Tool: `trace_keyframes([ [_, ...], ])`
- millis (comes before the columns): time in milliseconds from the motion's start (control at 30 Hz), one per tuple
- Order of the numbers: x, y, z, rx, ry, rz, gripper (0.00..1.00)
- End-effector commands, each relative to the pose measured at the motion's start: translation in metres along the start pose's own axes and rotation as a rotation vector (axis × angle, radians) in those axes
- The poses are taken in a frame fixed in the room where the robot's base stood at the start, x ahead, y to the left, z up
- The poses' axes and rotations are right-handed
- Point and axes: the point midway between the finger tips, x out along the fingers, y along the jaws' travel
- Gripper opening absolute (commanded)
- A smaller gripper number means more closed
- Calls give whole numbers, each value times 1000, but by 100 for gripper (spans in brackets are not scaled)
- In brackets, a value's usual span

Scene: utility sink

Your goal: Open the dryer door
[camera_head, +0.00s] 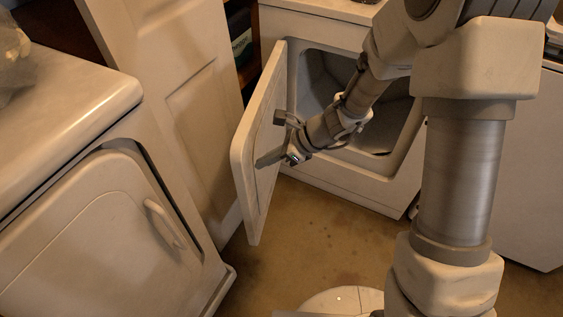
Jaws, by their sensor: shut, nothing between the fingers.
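The white dryer (398,192) stands at the back centre with its front opening uncovered, showing a grey interior. Its door (247,150) is swung wide open to the left, hinged at the left side of the opening. My gripper (264,160) is shut and empty, at the inner face of the door, on the side toward the opening. Its tip appears to touch or nearly touch that face; I cannot tell which. The outer face of the door and its handle are hidden from this view.
Another white machine (85,235) at the left front has its door shut, with a handle (165,222). A panelled white door (185,85) stands behind the open dryer door. The brown floor (315,235) in front of the dryer is clear.

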Motion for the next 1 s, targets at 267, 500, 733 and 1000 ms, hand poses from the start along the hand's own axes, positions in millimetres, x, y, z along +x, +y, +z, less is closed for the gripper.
trace_keyframes([
  [267,7,0,7,0,0,0,0],
  [500,7,0,8,0,0,0,0],
  [733,38,2,38,-7,0,4,0],
  [1000,86,0,88,-4,0,4,0],
])
